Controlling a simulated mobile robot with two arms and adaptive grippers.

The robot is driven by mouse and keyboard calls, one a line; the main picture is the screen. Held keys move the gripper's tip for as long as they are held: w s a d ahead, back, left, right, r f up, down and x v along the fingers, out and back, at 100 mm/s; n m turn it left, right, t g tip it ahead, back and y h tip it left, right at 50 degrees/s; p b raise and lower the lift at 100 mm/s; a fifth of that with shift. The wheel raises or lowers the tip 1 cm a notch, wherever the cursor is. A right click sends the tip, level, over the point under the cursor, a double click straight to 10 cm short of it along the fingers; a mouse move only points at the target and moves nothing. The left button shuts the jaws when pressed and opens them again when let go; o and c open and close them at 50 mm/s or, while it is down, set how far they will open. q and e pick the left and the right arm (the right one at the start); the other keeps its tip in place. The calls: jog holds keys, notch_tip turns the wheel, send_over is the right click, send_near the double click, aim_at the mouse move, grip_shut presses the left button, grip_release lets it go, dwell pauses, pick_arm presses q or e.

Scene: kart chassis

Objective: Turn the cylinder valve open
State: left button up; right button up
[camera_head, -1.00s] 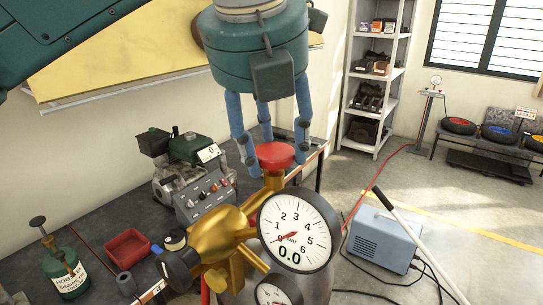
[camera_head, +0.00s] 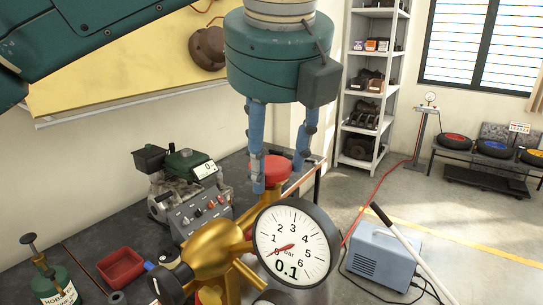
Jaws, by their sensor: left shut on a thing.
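The red valve knob (camera_head: 270,172) sits on top of the brass cylinder valve and regulator (camera_head: 214,248) in the middle of the view. My left gripper (camera_head: 277,174) reaches down from above, its blue fingers shut around the knob's sides. The large round gauge (camera_head: 295,242) on the regulator reads 0.1 on its display, with the needle near the low end. The cylinder below is out of view or hidden. My right gripper is not in view.
A dark workbench at left holds an engine with a control box (camera_head: 199,212), a red tray (camera_head: 121,268) and a green bottle (camera_head: 55,287). A blue-grey box (camera_head: 383,257) stands on the floor at right, with a pale rod in front. Shelves (camera_head: 371,80) stand behind.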

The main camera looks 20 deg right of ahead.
pick_arm(q)
jog(key=o, duration=1.2)
jog(key=shift+r, duration=0.1)
jog(key=v, duration=1.1)
jog(key=shift+s+r, duration=0.2)
jog(key=shift+r, duration=0.15)
jog(key=shift+a, duration=0.1)
